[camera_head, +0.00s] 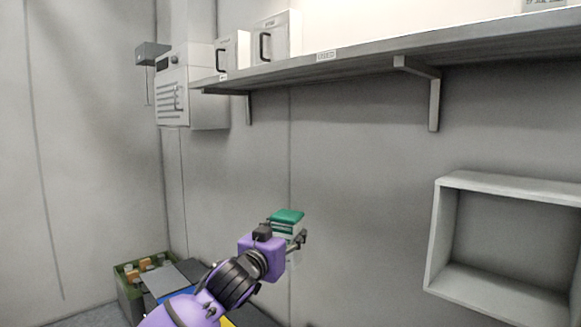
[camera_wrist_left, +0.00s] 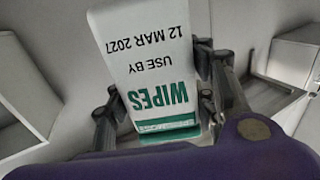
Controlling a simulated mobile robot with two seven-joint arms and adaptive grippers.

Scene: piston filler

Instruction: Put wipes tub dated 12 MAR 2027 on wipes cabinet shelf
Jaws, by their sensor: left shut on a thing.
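The wipes tub (camera_head: 287,217) has a green lid and a white body. In the left wrist view the tub (camera_wrist_left: 150,60) fills the middle, and its label reads "WIPES USE BY 12 MAR 2027", upside down in the picture. My left gripper (camera_head: 292,240) is shut on the tub, with black fingers on both sides of it (camera_wrist_left: 160,110). The tub is held in the air, left of an open wall box (camera_head: 436,240) with a bare inside. I cannot tell from the pictures whether this box is the wipes cabinet. My right gripper is not in view.
A long wall shelf (camera_head: 350,58) on brackets runs above, carrying white boxes (camera_head: 277,36) with black handles. A grey wall unit (camera_head: 190,95) hangs at the back left. A green crate (camera_head: 128,292) with several items stands low at left. The wall between tub and box is clear.

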